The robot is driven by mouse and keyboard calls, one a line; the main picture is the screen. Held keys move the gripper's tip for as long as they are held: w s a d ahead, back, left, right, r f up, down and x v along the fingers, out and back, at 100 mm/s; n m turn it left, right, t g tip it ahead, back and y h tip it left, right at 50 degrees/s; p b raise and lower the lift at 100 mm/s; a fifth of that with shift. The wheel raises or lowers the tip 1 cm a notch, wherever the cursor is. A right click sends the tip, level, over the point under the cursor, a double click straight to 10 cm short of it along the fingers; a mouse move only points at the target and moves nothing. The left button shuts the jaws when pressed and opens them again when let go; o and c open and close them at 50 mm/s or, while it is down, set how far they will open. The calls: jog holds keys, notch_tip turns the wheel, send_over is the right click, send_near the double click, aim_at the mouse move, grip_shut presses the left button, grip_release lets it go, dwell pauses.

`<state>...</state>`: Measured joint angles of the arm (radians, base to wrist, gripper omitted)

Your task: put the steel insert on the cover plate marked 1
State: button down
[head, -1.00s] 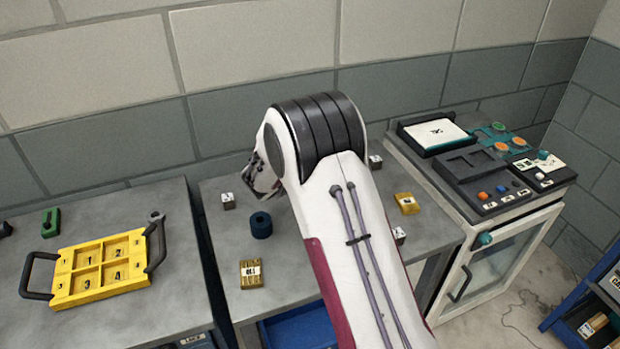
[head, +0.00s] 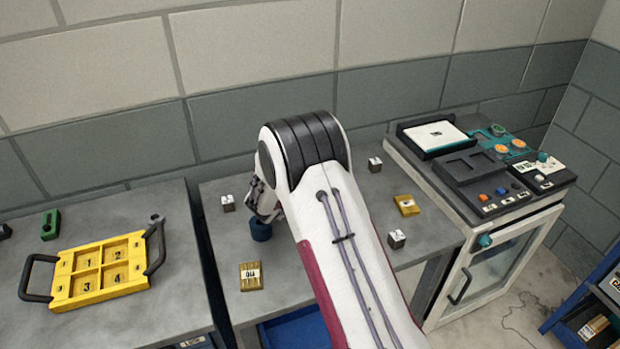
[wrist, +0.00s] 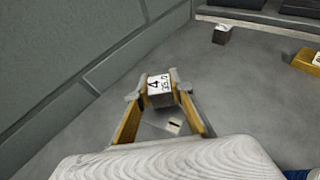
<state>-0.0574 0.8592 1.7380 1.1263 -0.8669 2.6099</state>
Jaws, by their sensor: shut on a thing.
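My gripper (wrist: 160,92) is shut on a small steel block (wrist: 160,97) in the wrist view. The block's white label reads like a 4 with smaller figures under it. A flat grey plate (wrist: 160,124) lies just below the block, with a white label bearing one dark stroke, perhaps a 1. I cannot tell whether block and plate touch. The held block and the plate are hidden there.
Other labelled steel blocks stand on the bench at left (head: 227,203), back (head: 374,164) and right (head: 396,239). Brass blocks lie at front (head: 251,277) and right (head: 406,205). A yellow numbered tray (head: 101,268) is on the left table, a machine (head: 480,165) on the right.

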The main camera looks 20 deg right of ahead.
jog(key=shift+f, duration=1)
jog(key=shift+f, duration=0.1)
jog(key=c, duration=1.8)
grip_release()
jog(key=shift+s+a, duration=0.1)
jog(key=shift+a, duration=0.05)
jog(key=v, duration=1.1)
jog(key=shift+s+a, duration=0.2)
jog(key=shift+s, duration=0.1)
jog(key=shift+r, duration=0.2)
